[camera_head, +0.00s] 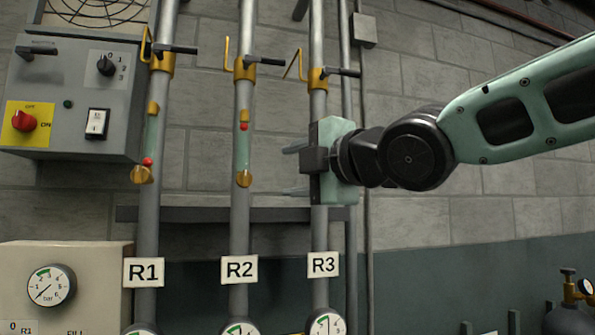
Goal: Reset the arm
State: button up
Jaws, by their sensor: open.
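My gripper (292,169) reaches in from the right and points left, in front of the R3 pipe (319,225). Its two fingers are apart, one above the other, with nothing between them. My gripper body hides the middle of the R3 pipe, including any sight glass there. I cannot tell whether the gripper touches the pipe.
The R1 pipe (148,225) and R2 pipe (240,215) stand to the left, each with a brass valve and black handle. A grey control box (70,90) with a red knob (24,120) hangs upper left. Gauges line the bottom. A gas cylinder (569,318) stands lower right.

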dwell(0.4)
jog(key=s+d+f+m+g+h, duration=0.1)
jog(key=s+f+m+g+h, duration=0.15)
jog(key=f, duration=0.65)
jog(key=s+d+f+m+g+h, duration=0.15)
jog(key=f+m, duration=0.25)
jog(key=f, duration=0.4)
jog(key=s+d+f+m+g+h, duration=0.1)
jog(key=s+f+m+g+h, duration=0.15)
jog(key=f, duration=0.65)
jog(key=s+d+f+m+g+h, duration=0.2)
jog(key=s+d+f+m+g, duration=0.1)
jog(key=s+f, duration=0.5)
jog(key=s+d+f+m+g+h, duration=0.2)
jog(key=s+d+f+m+g, duration=0.2)
jog(key=s, duration=0.7)
jog(key=d+f+m, duration=0.2)
jog(key=d+f, duration=0.1)
jog(key=f, duration=0.1)
jog(key=shift+d+f, duration=0.35)
jog(key=shift+d, duration=0.05)
jog(key=shift+g, duration=0.25)
